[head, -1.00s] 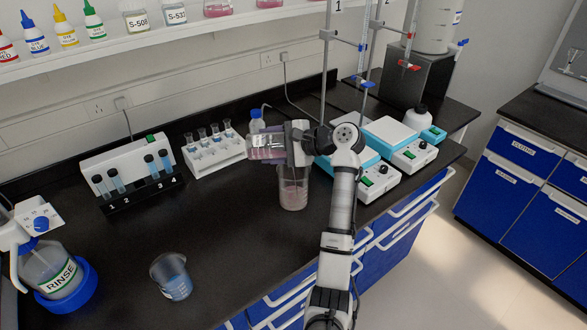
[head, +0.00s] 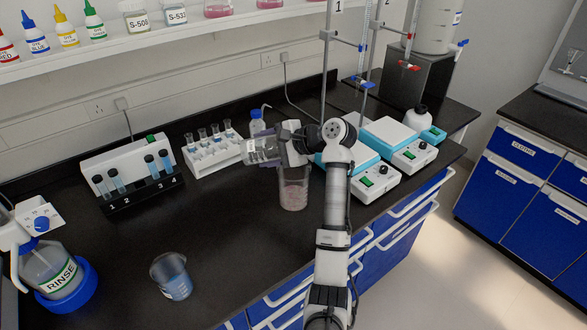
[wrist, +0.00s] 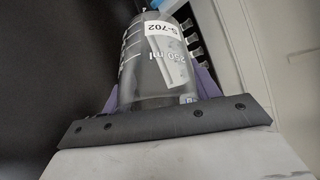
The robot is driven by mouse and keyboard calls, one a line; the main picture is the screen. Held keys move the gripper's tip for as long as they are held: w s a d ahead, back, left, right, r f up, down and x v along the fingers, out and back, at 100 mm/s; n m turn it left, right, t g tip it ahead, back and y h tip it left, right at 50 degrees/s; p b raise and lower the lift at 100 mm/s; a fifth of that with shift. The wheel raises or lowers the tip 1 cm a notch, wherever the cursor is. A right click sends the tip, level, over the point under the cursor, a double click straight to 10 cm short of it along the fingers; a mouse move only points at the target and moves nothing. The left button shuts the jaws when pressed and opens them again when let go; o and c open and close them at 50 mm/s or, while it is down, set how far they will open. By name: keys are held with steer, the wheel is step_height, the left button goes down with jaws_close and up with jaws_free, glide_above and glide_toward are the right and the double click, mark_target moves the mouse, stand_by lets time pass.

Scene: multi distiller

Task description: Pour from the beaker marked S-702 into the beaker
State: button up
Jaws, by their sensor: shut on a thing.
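My gripper (head: 288,147) is shut on the clear beaker marked S-702 (head: 260,151), held above the bench and tilted nearly onto its side. Its S-702 label and 250 ml scale show in the wrist view (wrist: 165,65), between the purple fingers. I see no pink liquid in it now. A clear beaker with pink liquid in its lower part (head: 293,192) stands upright on the bench just below my gripper. The gripper partly hides its rim. I cannot tell whether the two beakers touch.
A beaker (head: 171,277) with bluish contents stands at the front left. A test tube rack (head: 214,157) and a blue-capped bottle (head: 257,126) stand behind the held beaker. Hotplates (head: 362,175) are close on the right.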

steer(key=shift+a+f+h, duration=0.3)
steer(key=shift+a+f, duration=0.05)
steer(key=shift+f, duration=0.15)
steer(key=shift+w+r+h, duration=0.1)
steer(key=shift+r+h, duration=0.3)
steer(key=shift+h, duration=0.1)
steer(key=shift+a+r+g+h, duration=0.15)
steer(key=shift+g+h, duration=0.15)
steer(key=shift+h, duration=0.2)
steer(key=shift+f+n+h, duration=0.3)
steer(key=shift+f+h, duration=0.1)
steer(key=shift+h, duration=0.1)
steer(key=shift+r+h, duration=0.4)
steer(key=shift+h, duration=0.6)
steer(key=a+f+n+h, duration=0.1)
steer(key=a+f+h, duration=0.4)
steer(key=f+h, duration=0.3)
steer(key=shift+w+n+g+h, duration=0.15)
steer(key=shift+n+g+h, duration=0.15)
steer(key=shift+n, duration=0.1)
steer(key=shift+f, duration=0.2)
